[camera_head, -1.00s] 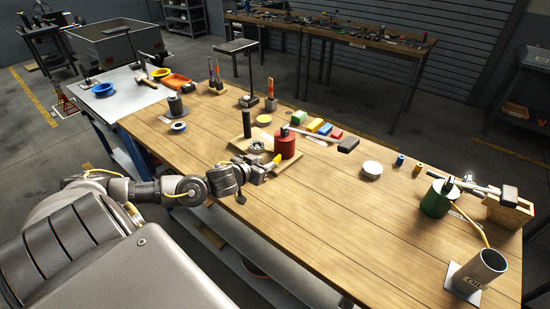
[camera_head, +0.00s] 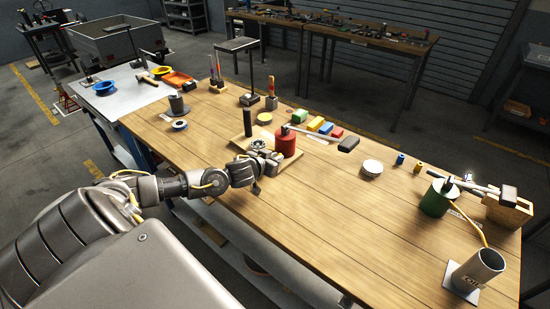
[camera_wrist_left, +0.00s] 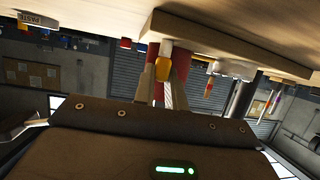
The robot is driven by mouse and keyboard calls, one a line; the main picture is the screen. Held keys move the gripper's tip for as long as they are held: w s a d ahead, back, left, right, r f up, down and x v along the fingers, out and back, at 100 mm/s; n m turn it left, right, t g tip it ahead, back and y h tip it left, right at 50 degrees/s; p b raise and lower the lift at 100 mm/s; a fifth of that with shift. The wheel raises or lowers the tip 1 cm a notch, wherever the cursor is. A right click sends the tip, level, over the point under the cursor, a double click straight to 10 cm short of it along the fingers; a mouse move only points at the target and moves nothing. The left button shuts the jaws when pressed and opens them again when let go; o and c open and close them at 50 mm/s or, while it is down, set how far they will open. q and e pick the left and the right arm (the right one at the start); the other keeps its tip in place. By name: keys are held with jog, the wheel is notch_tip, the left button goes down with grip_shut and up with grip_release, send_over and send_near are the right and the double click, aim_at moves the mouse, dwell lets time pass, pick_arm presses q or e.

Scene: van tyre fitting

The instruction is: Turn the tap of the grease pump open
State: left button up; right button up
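The grease pump (camera_head: 285,143) is a red can with a lever on top, on a wooden board on the bench. My left gripper (camera_head: 271,156) is right beside its near left side in the head view. In the left wrist view, which is upside down, the yellow tap handle (camera_wrist_left: 164,75) lies between my left gripper's fingers (camera_wrist_left: 165,86), one finger on each side. I cannot tell whether both press on it. In the head view the gripper hides the tap. The red pump (camera_wrist_left: 197,72) shows behind the right-hand finger. My right gripper is in no view.
A dark upright cylinder (camera_head: 248,123) stands on the board behind the gripper. Coloured blocks (camera_head: 320,125) lie beyond the pump. A green can (camera_head: 436,199) with a lever and a grey tube (camera_head: 479,268) stand far right. The bench's front middle is clear.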

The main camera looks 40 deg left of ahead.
pick_arm(q)
grip_shut()
jog(key=shift+a+r+m+h+p, duration=0.1)
jog(key=shift+r+m+h+p, duration=0.25)
jog(key=shift+p, duration=0.4)
jog(key=shift+f+m+h+p, duration=0.35)
jog(key=shift+m+h, duration=0.2)
jog(key=shift+h, duration=0.2)
jog(key=o, duration=0.7)
grip_release()
jog(key=shift+s, duration=0.1)
